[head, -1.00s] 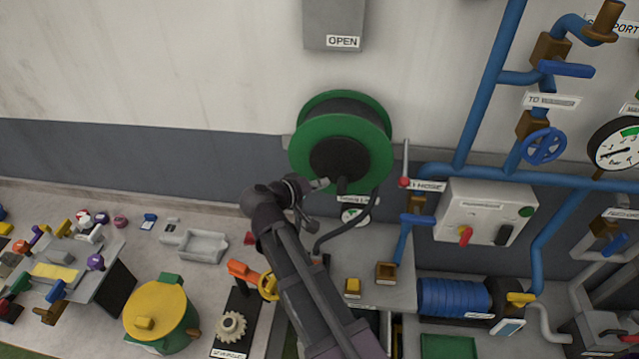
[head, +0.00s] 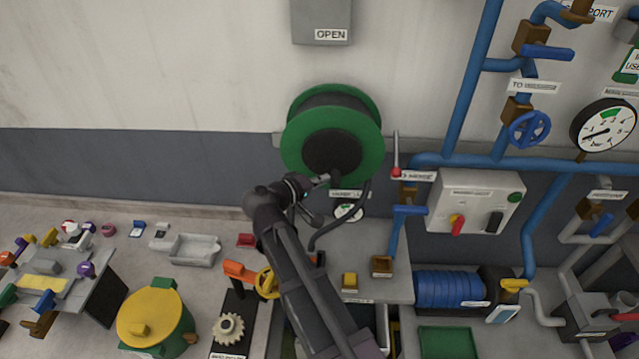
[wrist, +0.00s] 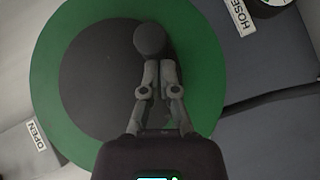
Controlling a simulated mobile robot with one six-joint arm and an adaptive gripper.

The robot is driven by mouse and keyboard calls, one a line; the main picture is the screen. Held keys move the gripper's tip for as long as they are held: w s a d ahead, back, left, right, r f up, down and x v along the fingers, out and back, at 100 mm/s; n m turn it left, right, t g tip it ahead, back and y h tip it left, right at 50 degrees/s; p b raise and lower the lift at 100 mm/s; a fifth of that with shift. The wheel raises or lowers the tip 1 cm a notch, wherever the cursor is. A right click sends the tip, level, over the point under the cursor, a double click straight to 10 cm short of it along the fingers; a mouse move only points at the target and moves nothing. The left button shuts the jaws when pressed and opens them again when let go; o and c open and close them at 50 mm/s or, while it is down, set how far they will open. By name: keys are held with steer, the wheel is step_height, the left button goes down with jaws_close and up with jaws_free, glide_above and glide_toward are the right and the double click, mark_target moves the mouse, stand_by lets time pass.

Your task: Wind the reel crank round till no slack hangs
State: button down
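The reel is a green drum (head: 366,150) with a dark round hub (head: 331,152), fixed on the wall; it fills much of the wrist view (wrist: 50,75). The crank's dark round knob (wrist: 150,38) is just beyond my fingertips in the wrist view, slightly left of them. In the head view the knob is at the hub's lower edge. A dark hose (head: 345,226) hangs in a curve below the reel's right side. The crank arm is hidden.
A red-tipped lever (head: 396,172) and blue pipes stand right of the reel. A switch box (head: 474,203) is further right. The wall left of the reel is clear.

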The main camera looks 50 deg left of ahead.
steer(key=shift+s+a, duration=0.25)
steer(key=shift+s, duration=0.1)
steer(key=s+a, duration=0.1)
steer(key=s+a+r+p, duration=0.1)
steer(key=a, duration=0.1)
steer(key=shift+s, duration=0.35)
steer(key=f+p+v, duration=0.1)
steer(key=v, duration=0.9)
steer(key=shift+s+d+f, duration=0.2)
steer(key=shift+f, duration=0.1)
